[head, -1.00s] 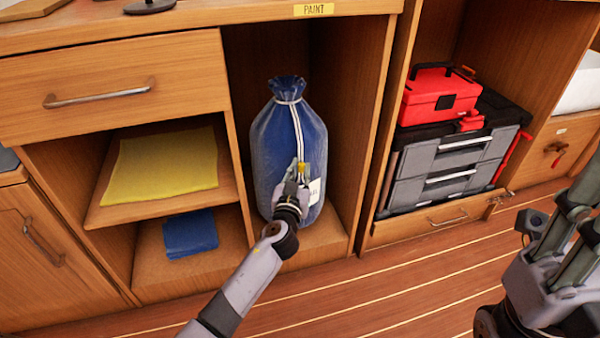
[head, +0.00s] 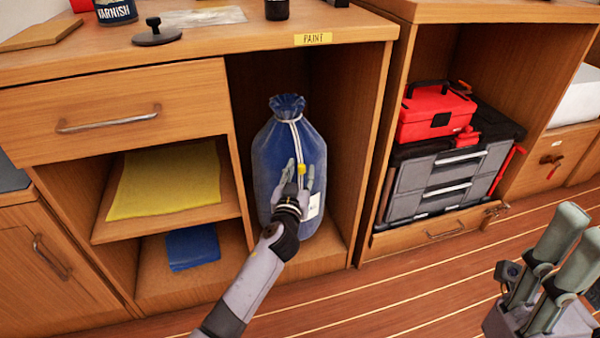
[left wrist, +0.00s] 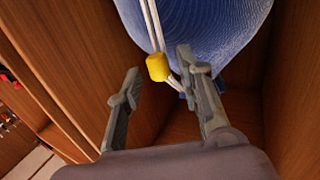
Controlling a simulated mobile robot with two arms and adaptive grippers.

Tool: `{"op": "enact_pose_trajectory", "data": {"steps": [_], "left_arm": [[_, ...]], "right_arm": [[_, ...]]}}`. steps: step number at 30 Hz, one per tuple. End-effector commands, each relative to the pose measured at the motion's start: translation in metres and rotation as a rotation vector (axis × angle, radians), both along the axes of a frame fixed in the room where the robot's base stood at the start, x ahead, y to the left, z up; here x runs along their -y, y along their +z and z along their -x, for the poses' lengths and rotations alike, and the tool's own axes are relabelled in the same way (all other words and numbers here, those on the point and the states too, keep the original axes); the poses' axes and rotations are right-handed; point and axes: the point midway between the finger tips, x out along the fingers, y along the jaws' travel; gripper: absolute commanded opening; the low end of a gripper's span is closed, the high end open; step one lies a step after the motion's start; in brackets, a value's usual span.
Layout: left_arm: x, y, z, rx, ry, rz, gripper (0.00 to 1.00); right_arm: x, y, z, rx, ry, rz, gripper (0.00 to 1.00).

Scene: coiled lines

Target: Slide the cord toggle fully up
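A blue bag (head: 275,150) stands upright in the open cabinet bay, with a white cord tied round its gathered neck. The cord (head: 295,140) hangs down the front and carries a yellow toggle (head: 302,168), partway down the bag. My left gripper (head: 301,172) is at the toggle, its fingers apart. In the left wrist view the yellow toggle (left wrist: 157,67) shows beyond and between the open fingertips (left wrist: 158,74), touching neither visibly. Two cord strands run above it and some cord shows below. My right gripper (head: 566,236) is at the lower right, empty, fingers apart.
Wooden bay walls (head: 352,130) flank the bag closely. A shelf with a yellow cloth (head: 165,182) and a blue cloth (head: 192,247) is to the left. A red toolbox (head: 435,112) on a grey drawer case (head: 450,180) is to the right. The floor in front is clear.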

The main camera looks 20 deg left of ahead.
Motion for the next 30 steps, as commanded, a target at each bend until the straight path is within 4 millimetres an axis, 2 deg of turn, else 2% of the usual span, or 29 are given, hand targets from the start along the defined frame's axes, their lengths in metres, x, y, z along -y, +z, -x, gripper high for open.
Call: {"op": "enact_pose_trajectory", "data": {"steps": [9,13,17,24,30], "left_arm": [[0.0,0.0,0.001,-0.001,0.0,-0.001,0.38],[0.001,-0.002,0.009,-0.002,0.0,0.0,0.38],[0.004,-0.002,0.031,-0.003,0.0,0.001,0.38],[0.01,-0.002,0.083,-0.004,0.001,0.003,0.38],[0.014,-0.001,0.111,-0.002,0.001,0.001,0.38]], "right_arm": [[0.0,0.001,0.0,0.003,0.0,-0.001,0.4],[0.001,0.001,0.0,0.004,-0.001,-0.002,0.4],[0.0,0.001,0.0,0.003,-0.001,-0.001,0.4],[0.0,0.0,0.0,0.002,0.0,-0.001,0.4],[0.0,0.0,0.0,0.002,0.0,-0.001,0.4]]}}
